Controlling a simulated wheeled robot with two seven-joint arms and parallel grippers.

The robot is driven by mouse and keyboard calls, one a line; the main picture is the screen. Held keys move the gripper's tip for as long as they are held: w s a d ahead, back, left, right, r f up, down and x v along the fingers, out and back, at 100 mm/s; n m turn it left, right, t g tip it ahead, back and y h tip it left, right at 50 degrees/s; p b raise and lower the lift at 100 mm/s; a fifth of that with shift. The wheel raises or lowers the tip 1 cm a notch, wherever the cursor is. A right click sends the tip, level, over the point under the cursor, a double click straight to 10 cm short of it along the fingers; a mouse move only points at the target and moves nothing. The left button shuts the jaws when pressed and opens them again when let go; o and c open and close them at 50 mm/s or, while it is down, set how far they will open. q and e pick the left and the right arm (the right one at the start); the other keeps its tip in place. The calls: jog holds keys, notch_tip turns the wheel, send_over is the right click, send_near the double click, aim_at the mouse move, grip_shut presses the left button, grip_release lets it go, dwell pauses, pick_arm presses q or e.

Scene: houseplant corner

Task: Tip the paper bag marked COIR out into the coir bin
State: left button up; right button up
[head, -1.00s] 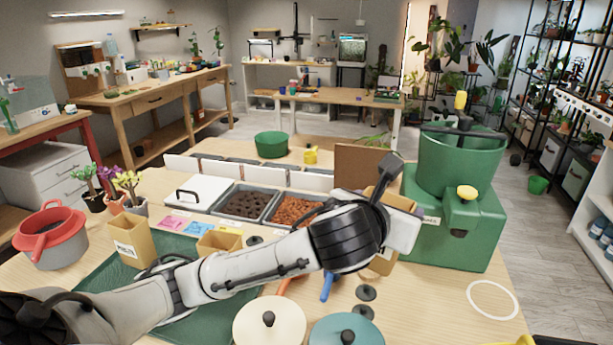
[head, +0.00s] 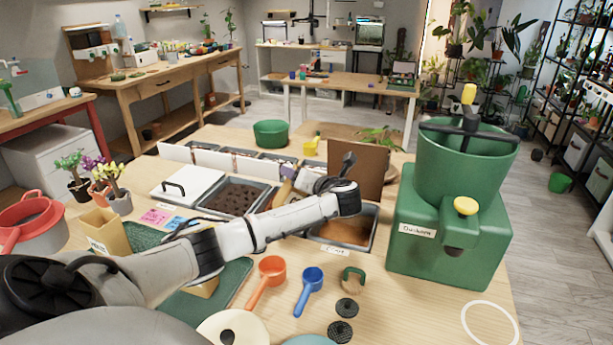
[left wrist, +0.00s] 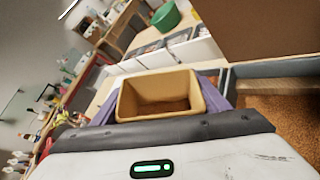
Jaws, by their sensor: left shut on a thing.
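My left gripper (head: 303,183) reaches across the table above the row of bins, left of and behind the coir bin. It is shut on a tan paper bag (left wrist: 160,82), with a purple finger on each side in the left wrist view. The bag's open mouth faces that camera; its inside looks mostly bare, with brown at the bottom. Its marking is out of sight. The coir bin (head: 336,250) is a grey tray with orange-brown fill and a label in front. Its fill also shows at the right of the left wrist view (left wrist: 290,115). My right gripper is out of view.
A brown board (head: 358,170) stands behind the coir bin. A green machine (head: 450,235) stands to the right. A dark-filled bin (head: 232,197) lies to the left. An orange scoop (head: 268,280), a blue scoop (head: 311,288) and dark discs lie in front.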

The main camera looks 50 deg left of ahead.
pick_arm(q)
jog(key=shift+w+d+f+m+g+y+b, duration=0.1)
jog(key=shift+w+f+m+g+y+b, duration=0.2)
jog(key=shift+f+m+y+b, duration=0.75)
jog(key=shift+w+d+f+m+g+y+b, duration=0.15)
jog(key=shift+f+m+g+b, duration=0.35)
jog(key=shift+m, duration=1.05)
jog(key=shift+w+d+f+m+g+y+b, duration=0.1)
jog(key=shift+f+m+g+y+b, duration=0.1)
jog(key=shift+f+m+y+b, duration=0.7)
jog(key=shift+f+m+h, duration=0.2)
jog(key=shift+m+h, duration=0.1)
jog(key=shift+m, duration=0.1)
